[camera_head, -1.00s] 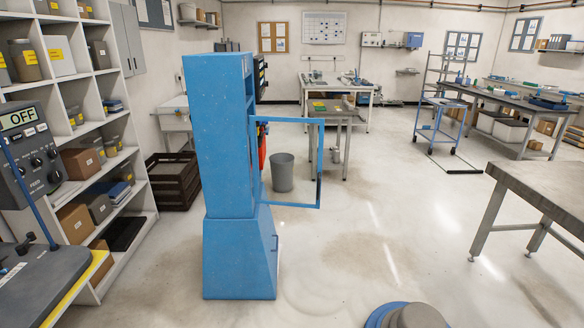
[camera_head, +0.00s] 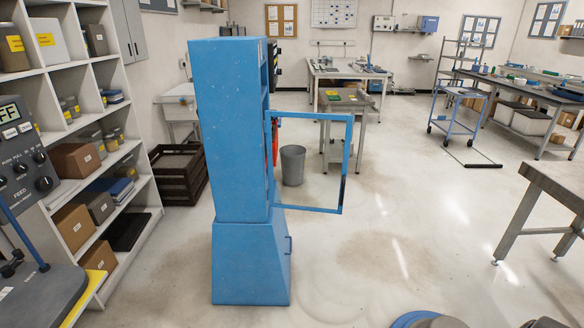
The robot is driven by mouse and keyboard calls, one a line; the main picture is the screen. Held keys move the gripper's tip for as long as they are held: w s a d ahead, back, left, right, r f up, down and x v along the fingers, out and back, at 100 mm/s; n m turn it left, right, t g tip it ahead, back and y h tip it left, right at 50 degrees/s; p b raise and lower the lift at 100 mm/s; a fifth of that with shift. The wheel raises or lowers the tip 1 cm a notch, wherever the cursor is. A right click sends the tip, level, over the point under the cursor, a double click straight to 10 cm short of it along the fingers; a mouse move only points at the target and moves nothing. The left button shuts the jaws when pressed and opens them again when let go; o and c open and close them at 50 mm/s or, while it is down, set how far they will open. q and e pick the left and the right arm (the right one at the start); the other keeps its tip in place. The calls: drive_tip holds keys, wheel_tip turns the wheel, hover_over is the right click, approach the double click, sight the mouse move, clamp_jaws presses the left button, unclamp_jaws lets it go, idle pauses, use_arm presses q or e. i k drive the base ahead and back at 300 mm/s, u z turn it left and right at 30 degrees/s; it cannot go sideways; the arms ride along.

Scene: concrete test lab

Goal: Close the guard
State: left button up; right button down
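A tall blue machine cabinet (camera_head: 229,140) stands on a flared blue base in the middle-left of the head view, seen mostly from its side. The guard (camera_head: 346,168) is a blue rectangular frame that stands out to the right from the cabinet's front edge, so it is open. Its panel looks clear, with the floor and a bin showing through it. A red part (camera_head: 275,142) shows beside the cabinet behind the frame. The cabinet's front face is mostly hidden. Neither of my grippers is in view.
Shelves (camera_head: 130,150) with boxes and a grey control panel (camera_head: 22,150) are at the left. A grey bin (camera_head: 292,165) and a small table (camera_head: 349,104) stand behind the guard. A metal table (camera_head: 556,185) is at the right. The floor between is clear.

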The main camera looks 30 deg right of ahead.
sight(268, 127)
drive_tip(key=u, duration=0.3)
drive_tip(key=i, duration=0.95)
drive_tip(key=z, duration=0.6)
drive_tip(key=i, duration=0.75)
drive_tip(key=z, duration=0.6)
